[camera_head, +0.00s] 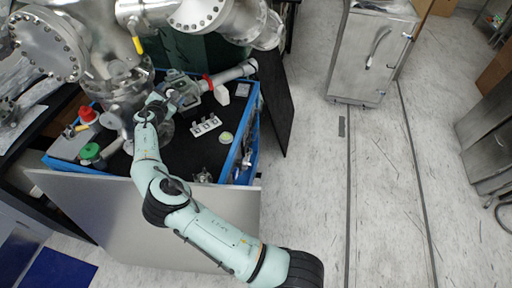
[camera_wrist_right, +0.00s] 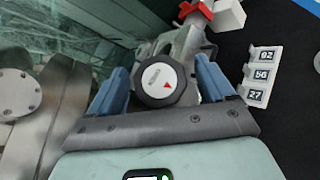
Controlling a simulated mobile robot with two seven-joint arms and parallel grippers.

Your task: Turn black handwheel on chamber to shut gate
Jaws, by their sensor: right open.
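The black handwheel (camera_wrist_right: 160,84) shows in the right wrist view as a faceted knob with a pale round face and a red triangle. It sits on a grey metal valve body at the chamber's side. My right gripper (camera_wrist_right: 161,67) is open, with one blue finger on each side of the handwheel; I cannot tell whether they touch it. In the head view my right arm reaches up from the bottom to the right gripper (camera_head: 172,92) beside the steel chamber (camera_head: 118,84), and the handwheel is hard to make out there. My left gripper is not in view.
A red handle (camera_wrist_right: 194,10) is just beyond the handwheel. A white numbered rack (camera_head: 205,125) and a green disc (camera_head: 226,137) lie on the black bench top. A red knob (camera_head: 88,114) and a green knob (camera_head: 90,151) are at left.

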